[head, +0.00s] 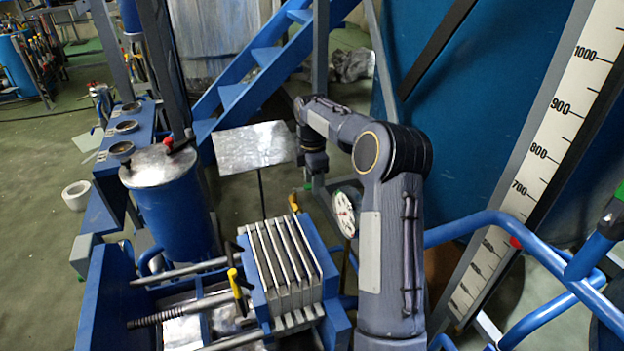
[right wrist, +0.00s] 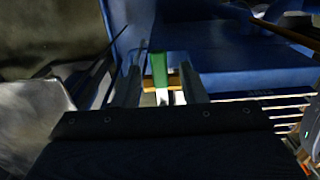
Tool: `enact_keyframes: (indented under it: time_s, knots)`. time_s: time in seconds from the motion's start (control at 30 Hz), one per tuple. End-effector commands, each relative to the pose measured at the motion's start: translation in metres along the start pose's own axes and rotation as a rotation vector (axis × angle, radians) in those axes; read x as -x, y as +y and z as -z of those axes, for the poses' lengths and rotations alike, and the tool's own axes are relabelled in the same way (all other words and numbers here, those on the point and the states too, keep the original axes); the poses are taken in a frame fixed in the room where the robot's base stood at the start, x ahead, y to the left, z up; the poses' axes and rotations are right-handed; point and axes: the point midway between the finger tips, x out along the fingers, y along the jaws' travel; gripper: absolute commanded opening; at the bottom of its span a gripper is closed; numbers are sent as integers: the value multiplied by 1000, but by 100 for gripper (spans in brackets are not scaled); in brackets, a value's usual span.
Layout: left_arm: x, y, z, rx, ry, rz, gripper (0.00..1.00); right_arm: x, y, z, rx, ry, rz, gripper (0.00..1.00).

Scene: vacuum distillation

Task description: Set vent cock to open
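In the right wrist view, a green lever (right wrist: 160,68) with a brass-coloured piece beside it shows between my fingers; it looks like the vent cock. My right gripper (right wrist: 161,82) is open, with one finger on each side of the lever and gaps visible. I cannot tell whether a finger touches it or which way the cock is set. My left gripper is not in view.
A grey metal plate on a thin stand (head: 253,148) is close left of my wrist. A round dial gauge (head: 344,214) sits beside my upper arm. The ribbed block (head: 282,262), a blue tank (head: 172,205), blue stairs (head: 265,58) and blue rails (head: 490,222) crowd the space.

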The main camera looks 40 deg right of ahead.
Motion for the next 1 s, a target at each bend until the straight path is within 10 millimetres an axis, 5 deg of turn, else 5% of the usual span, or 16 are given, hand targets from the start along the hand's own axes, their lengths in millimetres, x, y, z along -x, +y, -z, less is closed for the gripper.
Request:
enact_keyframes:
  time_s: [0.1,0.4,1.0]
  knots:
    - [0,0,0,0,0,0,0,0,0,0,0,0,0,36]
    - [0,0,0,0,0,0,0,0,0,0,0,0,0,0]
    - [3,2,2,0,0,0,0,2,-5,0,-101,0,-1,0]
